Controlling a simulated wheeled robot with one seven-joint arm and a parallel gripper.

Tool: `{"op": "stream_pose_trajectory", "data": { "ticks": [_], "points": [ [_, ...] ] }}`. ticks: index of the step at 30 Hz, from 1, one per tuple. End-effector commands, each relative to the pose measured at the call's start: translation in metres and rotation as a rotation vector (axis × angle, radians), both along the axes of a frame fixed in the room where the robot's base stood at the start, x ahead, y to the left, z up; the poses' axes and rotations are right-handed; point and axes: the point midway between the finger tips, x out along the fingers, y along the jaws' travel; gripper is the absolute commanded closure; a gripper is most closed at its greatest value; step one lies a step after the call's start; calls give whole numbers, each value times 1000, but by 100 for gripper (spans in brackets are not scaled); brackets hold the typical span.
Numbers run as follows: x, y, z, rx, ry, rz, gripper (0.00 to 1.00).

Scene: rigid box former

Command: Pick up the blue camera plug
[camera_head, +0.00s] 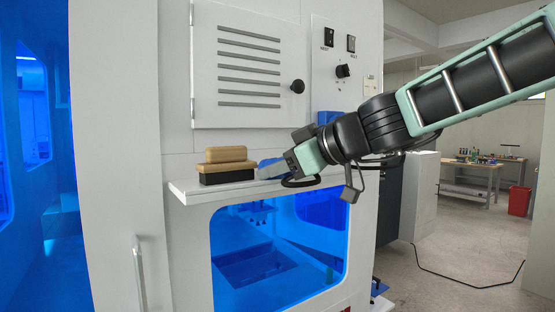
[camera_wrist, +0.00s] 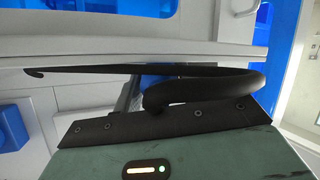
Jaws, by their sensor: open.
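A small blue piece (camera_head: 270,167), which looks like the blue camera plug, is on the white shelf (camera_head: 190,191) in the head view, right of a brown and black block. My gripper (camera_head: 287,166) is low over the shelf, with its tip right at the blue piece. The gripper is open. Its fingers are mostly hidden, and I cannot tell whether they are around the blue piece or beside it.
The brown and black block (camera_head: 226,166) sits on the shelf just left of the blue piece. A panel with a black knob (camera_head: 298,87) rises behind the shelf. Below is a blue-tinted window (camera_head: 320,235). Open floor (camera_head: 460,260) lies to the right.

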Motion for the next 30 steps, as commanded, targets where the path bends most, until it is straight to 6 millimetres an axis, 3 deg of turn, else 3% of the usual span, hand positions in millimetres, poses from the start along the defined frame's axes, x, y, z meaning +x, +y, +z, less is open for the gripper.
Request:
{"op": "stream_pose_trajectory", "data": {
  "ticks": [6, 7, 10, 12, 22, 30],
  "points": [
    [1, 1, -1, -1, -1, -1, 59],
    [1, 1, -1, -1, -1, -1, 62],
    [1, 1, -1, 0, 0, -1, 88],
    [1, 1, 0, 0, 0, -1, 92],
    [1, 1, 9, 1, -4, 1, 92],
    [1, 1, 55, 0, -6, -1, 92]
  ]
}}
